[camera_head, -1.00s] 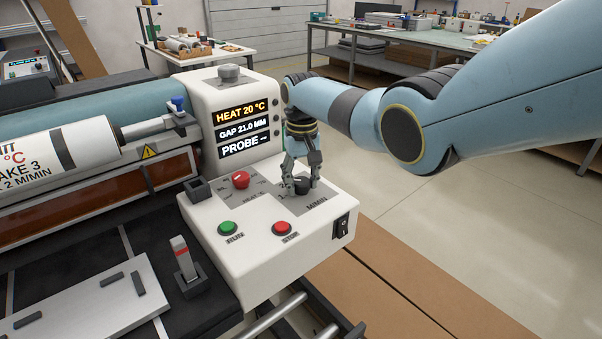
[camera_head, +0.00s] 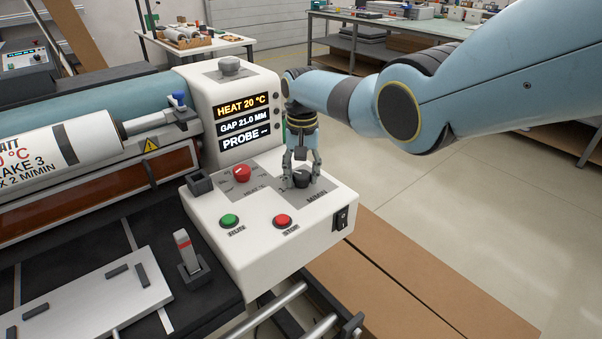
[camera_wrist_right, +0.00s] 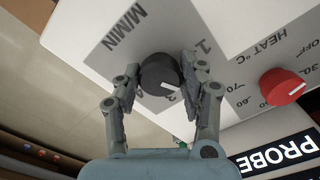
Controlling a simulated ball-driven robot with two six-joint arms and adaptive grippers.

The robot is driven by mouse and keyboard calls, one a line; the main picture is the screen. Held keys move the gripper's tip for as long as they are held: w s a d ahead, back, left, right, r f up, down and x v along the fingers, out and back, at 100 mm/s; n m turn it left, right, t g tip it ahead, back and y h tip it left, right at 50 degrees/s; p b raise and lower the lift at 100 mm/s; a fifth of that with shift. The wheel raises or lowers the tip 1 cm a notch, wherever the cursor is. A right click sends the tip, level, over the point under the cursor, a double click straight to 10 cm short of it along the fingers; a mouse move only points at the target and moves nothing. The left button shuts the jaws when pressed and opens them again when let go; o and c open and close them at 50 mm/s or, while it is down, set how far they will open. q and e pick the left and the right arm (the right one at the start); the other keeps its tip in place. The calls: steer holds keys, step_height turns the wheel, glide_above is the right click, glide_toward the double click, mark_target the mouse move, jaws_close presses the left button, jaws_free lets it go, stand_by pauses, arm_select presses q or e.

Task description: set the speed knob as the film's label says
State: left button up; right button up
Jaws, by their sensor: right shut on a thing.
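The black speed knob (camera_head: 301,179) sits on the white control panel by the M/MIN marking. My right gripper (camera_head: 303,172) points down over it, shut on the knob, with one finger on each side. In the right wrist view the knob (camera_wrist_right: 157,71) lies between the fingers (camera_wrist_right: 160,78), and its white pointer line aims to the lower right. The scale numbers are partly hidden by the fingers. The white film roll (camera_head: 95,137) at left carries a label, cut off by the picture edge, that reads in part "AKE 3" and "2 M/MIN". My left gripper is not in view.
The red heat knob (camera_head: 242,173) is left of the speed knob. A green RUN button (camera_head: 229,220) and red STOP button (camera_head: 283,221) are in front, a black rocker switch (camera_head: 341,218) at right. The display (camera_head: 243,122) reads HEAT 20 °C, GAP 21.0 MM.

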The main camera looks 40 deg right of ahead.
mark_target(302, 175)
steer(key=o, duration=1.2)
steer(key=shift+a, duration=0.1)
steer(key=shift+r, duration=0.5)
step_height(302, 175, up, 11)
steer(key=shift+s+r, duration=0.1)
